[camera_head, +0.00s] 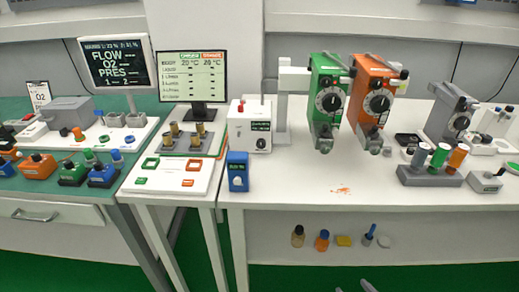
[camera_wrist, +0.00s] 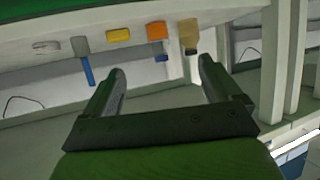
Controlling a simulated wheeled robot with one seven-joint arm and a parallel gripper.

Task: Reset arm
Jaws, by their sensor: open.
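My gripper (camera_wrist: 160,78) shows in the wrist view with its two dark fingers spread apart. Nothing is between them. In the head view only grey tips of my gripper (camera_head: 354,287) show at the bottom edge, in front of the white cart with the shelf. The rest of my arm is out of that view. The wrist view seems upside down.
The lower shelf (camera_head: 450,247) holds several small items. Above it, the worktop (camera_head: 290,200) carries a green vaporizer (camera_head: 327,95), an orange vaporizer (camera_head: 373,98) and a blue meter (camera_head: 238,172). A monitor (camera_head: 191,76) stands left. The worktop's front strip is mostly clear.

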